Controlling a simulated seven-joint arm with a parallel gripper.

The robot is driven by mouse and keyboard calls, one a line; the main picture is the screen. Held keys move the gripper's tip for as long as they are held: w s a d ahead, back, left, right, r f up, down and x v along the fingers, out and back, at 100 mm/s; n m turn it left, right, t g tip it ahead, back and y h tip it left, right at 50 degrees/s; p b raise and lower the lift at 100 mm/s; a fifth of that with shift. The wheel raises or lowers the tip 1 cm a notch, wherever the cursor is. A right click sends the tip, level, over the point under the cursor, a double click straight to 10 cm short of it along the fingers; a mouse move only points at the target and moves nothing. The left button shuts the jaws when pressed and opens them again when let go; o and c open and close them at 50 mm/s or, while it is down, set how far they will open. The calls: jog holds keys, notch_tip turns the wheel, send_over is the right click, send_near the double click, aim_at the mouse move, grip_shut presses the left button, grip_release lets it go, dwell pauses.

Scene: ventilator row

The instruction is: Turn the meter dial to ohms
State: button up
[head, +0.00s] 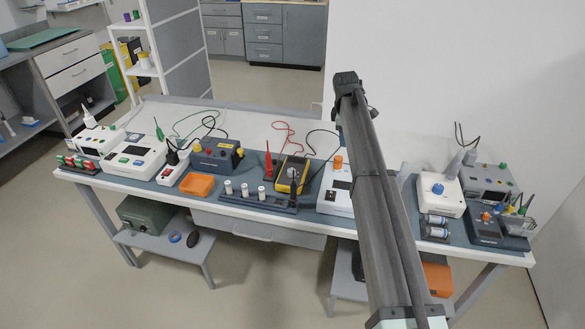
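The meter (298,162) is a small yellow-edged box with a dark face, in the middle of the bench in the head view. It lies tilted in the picture, just left of a white box with an orange knob. Its dial is too small to make out, so I cannot tell its setting. A dark upright probe-like piece (293,183) stands in front of part of it. My dark arm rises across the picture to the right of the meter, and its far end is above the bench. I cannot make out my gripper or its fingers.
A red probe (268,165) stands left of the meter, with red and black leads behind. A dark rack (258,202) with white cylinders is in front. The white box (333,196) stands close on the right. Several devices line the bench (180,112); its back strip is mostly clear.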

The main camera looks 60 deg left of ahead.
aim_at(291, 170)
jog(key=s+a+r+n+g, duration=0.1)
jog(key=s+a+n, duration=0.15)
jog(key=s, duration=0.65)
jog(key=s+a+r+n+g, duration=0.1)
jog(key=s+a, duration=0.3)
jog(key=s, duration=0.5)
jog(key=f, duration=1.4)
jog(key=shift+w+a, duration=0.1)
jog(key=shift+w, duration=0.15)
jog(key=shift+c, duration=0.3)
jog(key=c, duration=1)
jog(key=shift+h, duration=0.3)
